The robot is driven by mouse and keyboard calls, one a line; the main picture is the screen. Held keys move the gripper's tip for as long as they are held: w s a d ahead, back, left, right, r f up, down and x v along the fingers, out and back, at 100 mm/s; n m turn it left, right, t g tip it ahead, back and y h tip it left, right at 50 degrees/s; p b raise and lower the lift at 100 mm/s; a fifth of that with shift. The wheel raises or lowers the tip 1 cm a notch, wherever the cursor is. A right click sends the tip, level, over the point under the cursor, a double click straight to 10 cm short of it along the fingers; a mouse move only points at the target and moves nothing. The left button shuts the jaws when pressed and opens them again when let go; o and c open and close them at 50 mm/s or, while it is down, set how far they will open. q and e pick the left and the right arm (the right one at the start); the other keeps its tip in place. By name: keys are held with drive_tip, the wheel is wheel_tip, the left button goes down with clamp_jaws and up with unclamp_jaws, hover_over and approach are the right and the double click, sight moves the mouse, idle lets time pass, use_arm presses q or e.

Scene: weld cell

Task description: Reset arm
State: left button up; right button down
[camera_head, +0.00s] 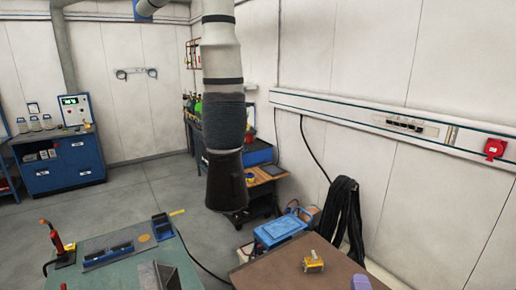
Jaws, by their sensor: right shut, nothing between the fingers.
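A small dark part at the bottom edge, right of the middle, looks like the tip of my right gripper (361,283). It is over the brown table top (275,272), shut and empty. Most of it and its arm are cut off by the frame. A small yellow and metal piece (314,263) lies on the brown table, to the left of this tip and apart from it. My left gripper is not in view.
A fume extraction arm (224,122) hangs in the middle, its dark hood low. A green-grey table (115,268) at lower left bears a torch stand (61,245), a dark tray (108,254) and a grey bracket (158,276). A blue case (279,229) and black cables (343,218) stand behind the brown table.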

drive_tip(key=s+f+m+g+y, duration=0.1)
drive_tip(key=s+f+m+g, duration=0.45)
drive_tip(key=s+f, duration=0.5)
drive_tip(key=s+a+f+m+g+y, duration=0.1)
drive_tip(key=s+f+m+g, duration=0.45)
drive_tip(key=s, duration=0.85)
drive_tip(key=s+f+m+g+y, duration=0.1)
drive_tip(key=s+f+m+g, duration=0.35)
drive_tip(key=s+f, duration=0.8)
wheel_tip(320, 180, up, 12)
drive_tip(key=n+g+p, duration=0.1)
drive_tip(key=p, duration=1.1)
drive_tip(key=shift+s+a+r+g, duration=0.15)
drive_tip(key=shift+g, duration=0.2)
drive_tip(key=shift+n, duration=0.25)
